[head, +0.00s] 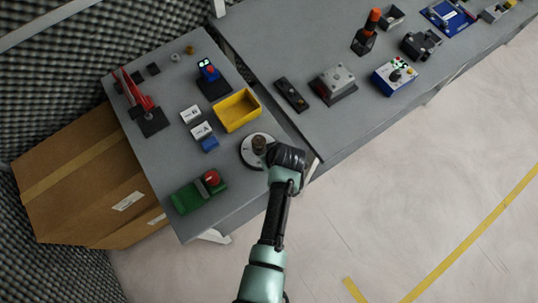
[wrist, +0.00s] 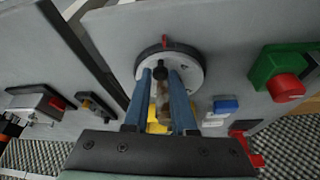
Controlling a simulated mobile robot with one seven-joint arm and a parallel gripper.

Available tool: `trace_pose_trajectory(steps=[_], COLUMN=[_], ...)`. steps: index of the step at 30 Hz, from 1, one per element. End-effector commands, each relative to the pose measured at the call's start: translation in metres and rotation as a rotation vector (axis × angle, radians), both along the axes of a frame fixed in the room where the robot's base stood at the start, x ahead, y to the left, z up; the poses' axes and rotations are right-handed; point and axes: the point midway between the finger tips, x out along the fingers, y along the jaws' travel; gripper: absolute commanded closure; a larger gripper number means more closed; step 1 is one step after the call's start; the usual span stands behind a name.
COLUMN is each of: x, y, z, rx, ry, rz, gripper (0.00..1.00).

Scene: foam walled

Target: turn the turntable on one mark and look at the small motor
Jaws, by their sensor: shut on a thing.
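The turntable (head: 248,159) is a pale disc with a dark rim at the front right of the left table. The wrist view shows it (wrist: 192,57) with a red mark at its top edge and a small dark mark on its face. The small motor (head: 259,142), a brownish cylinder, stands on the disc; in the wrist view it (wrist: 162,93) shows partly between my blue fingers. My gripper (wrist: 166,74) is shut on a small dark knob (wrist: 160,72) on the turntable. In the head view my wrist hides the disc's right side and the fingertips.
A yellow bin (head: 222,118) stands behind the turntable. Tiles with letters (head: 201,131) and a blue block (head: 209,144) lie to its left. A green box with a red button (head: 186,200) is at the front left. A gap separates the right table (head: 300,55).

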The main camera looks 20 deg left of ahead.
Motion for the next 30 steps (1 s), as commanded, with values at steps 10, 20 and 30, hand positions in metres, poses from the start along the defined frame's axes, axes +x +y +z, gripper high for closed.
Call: trace_pose_trajectory(steps=[10, 20, 30], x=[0.01, 0.019, 0.027], y=[-0.005, -0.007, -0.009], z=[-0.002, -0.002, -0.002], rx=[0.0, -0.001, -0.001], ry=[-0.001, -0.002, -0.002], rz=[0.173, 0.338, 0.499], gripper=[1.0, 1.0, 1.0])
